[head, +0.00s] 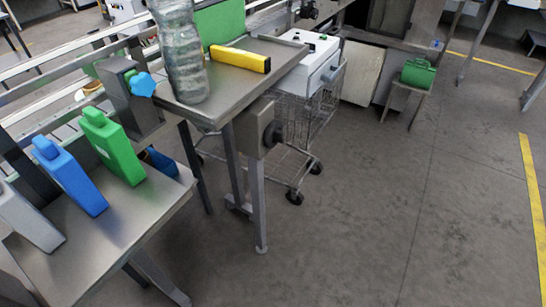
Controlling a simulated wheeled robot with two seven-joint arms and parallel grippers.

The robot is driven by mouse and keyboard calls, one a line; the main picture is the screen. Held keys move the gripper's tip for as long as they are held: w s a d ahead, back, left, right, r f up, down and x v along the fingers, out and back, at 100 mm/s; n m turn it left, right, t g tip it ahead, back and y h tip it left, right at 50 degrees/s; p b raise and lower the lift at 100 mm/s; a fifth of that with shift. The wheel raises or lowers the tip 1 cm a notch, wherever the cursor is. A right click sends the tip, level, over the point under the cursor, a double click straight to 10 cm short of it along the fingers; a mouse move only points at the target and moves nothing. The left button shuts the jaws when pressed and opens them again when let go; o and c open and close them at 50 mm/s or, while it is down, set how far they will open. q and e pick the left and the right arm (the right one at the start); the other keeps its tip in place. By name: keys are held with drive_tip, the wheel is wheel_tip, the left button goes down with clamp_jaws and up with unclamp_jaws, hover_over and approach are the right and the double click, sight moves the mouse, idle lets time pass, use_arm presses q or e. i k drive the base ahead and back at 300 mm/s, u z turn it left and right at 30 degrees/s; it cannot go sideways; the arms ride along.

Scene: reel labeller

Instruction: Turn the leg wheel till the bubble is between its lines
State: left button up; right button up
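A yellow bar (240,58), which looks like a spirit level, lies on the grey metal table (222,92). No bubble or lines can be made out on it at this size. A dark round wheel or knob (272,134) sits on a grey box (250,128) at the table's near right leg; it looks like the leg wheel. A blue star-shaped knob (142,84) is on a grey bracket left of the table. Neither of my grippers is in view.
A large clear bottle (182,55) stands on the table, left of the yellow bar. Green (113,146) and blue (70,176) containers stand on a lower bench at left. A wire cart (300,120) carrying a white box (318,62) is behind.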

sight(274, 134)
drive_tip(key=u, duration=0.45)
drive_tip(key=k, duration=1.05)
drive_tip(key=z, duration=0.5)
drive_tip(key=i, duration=1.75)
drive_tip(key=u, duration=0.6)
